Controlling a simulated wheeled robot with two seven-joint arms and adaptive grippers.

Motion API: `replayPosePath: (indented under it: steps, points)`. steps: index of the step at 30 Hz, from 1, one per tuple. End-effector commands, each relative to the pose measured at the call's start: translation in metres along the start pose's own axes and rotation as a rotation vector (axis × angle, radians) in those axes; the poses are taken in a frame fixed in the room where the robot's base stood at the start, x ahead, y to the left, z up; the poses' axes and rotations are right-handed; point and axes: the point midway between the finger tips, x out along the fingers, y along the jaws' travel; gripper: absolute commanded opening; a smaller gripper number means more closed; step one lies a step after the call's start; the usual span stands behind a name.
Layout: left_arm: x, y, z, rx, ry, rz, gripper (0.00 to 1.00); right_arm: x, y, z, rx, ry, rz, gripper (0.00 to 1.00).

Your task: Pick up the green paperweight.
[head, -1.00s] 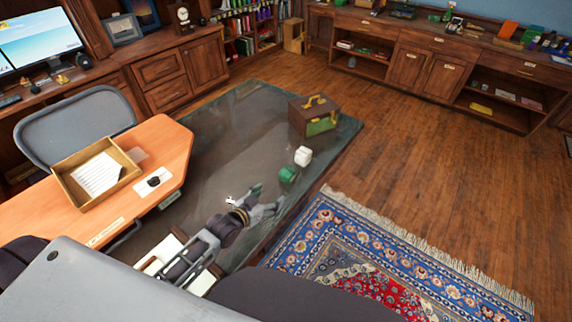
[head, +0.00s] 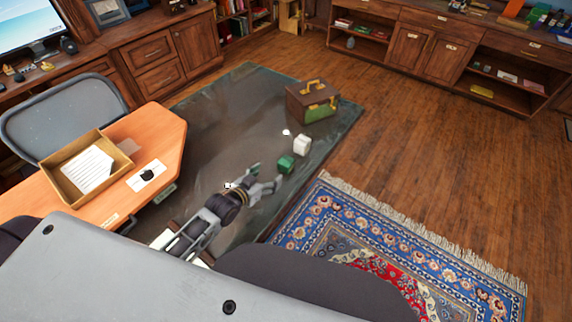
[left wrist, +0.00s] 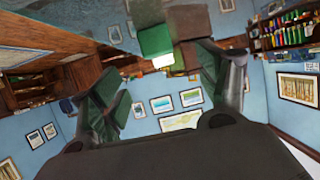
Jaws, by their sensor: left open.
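The green paperweight (head: 286,163) is a small green block on the dark glossy mat (head: 225,110). A white block (head: 302,145) sits just behind it. My left gripper (head: 267,177) is open, with its fingers pointing toward the green paperweight from the near left. A small gap seems to separate the fingertips from it. In the left wrist view, the green paperweight (left wrist: 155,42) shows ahead of the two spread fingers, with nothing between them. My right gripper is not in view.
A brown and green case with a yellow handle (head: 312,103) stands behind the blocks. An orange desk (head: 160,130) with an open box (head: 68,192) is at left. A patterned rug (head: 400,245) lies at right. Wood floor beyond is clear.

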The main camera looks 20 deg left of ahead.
Motion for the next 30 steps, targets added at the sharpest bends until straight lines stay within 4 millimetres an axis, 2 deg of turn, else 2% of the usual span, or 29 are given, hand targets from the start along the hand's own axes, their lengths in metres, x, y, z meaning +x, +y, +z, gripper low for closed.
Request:
replayPosePath:
  steps: [30]
  points:
    - [0.078, 0.001, -0.002, 0.000, 0.001, 0.001, 0.75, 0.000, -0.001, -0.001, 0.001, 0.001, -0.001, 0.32]
